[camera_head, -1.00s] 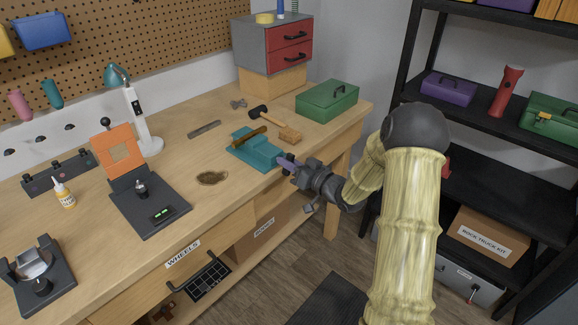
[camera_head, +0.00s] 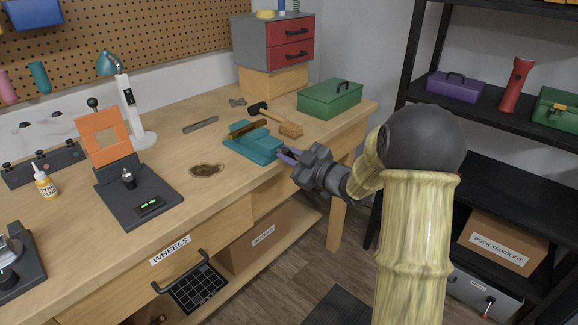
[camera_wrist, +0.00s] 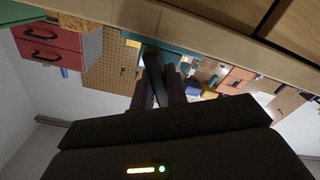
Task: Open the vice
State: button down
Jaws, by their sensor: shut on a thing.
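The teal vice (camera_head: 252,146) sits at the front edge of the wooden workbench, with a brown piece (camera_head: 248,127) lying across its top. My gripper (camera_head: 289,155) is at the vice's front end, just off the bench edge. In the wrist view, my gripper's two dark fingers (camera_wrist: 159,92) are shut on a dark bar, seemingly the vice handle (camera_wrist: 153,62). Part of the teal vice body shows behind it, under the bench edge in this upside-down view. In the head view my wrist hides most of the handle, and the jaw gap is hard to tell.
A mallet (camera_head: 268,114), a brush (camera_head: 290,129) and a green toolbox (camera_head: 329,99) lie behind the vice. An orange-panelled stand (camera_head: 139,199) is to the left. An open drawer (camera_head: 196,284) juts out below the bench. A black shelf (camera_head: 505,185) stands at right.

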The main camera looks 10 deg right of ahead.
jog(key=n+b, duration=0.4)
jog(key=b, duration=0.1)
jog(key=f+n+b, duration=0.1)
jog(key=n+b, duration=0.1)
jog(key=shift+a+n+b, duration=0.1)
jog(key=shift+n+b, duration=0.2)
jog(key=shift+b, duration=0.1)
jog(key=n+b, duration=0.3)
jog(key=b, duration=0.1)
jog(key=shift+s, duration=0.1)
jog(key=shift+r+n+b, duration=0.1)
jog(key=shift+n+b, duration=0.9)
jog(key=shift+n, duration=0.1)
jog(key=shift+r, duration=0.1)
jog(key=c, duration=1.4)
grip_release()
jog(key=p+v, duration=0.2)
jog(key=v, duration=1.5)
jog(key=shift+s, duration=0.15)
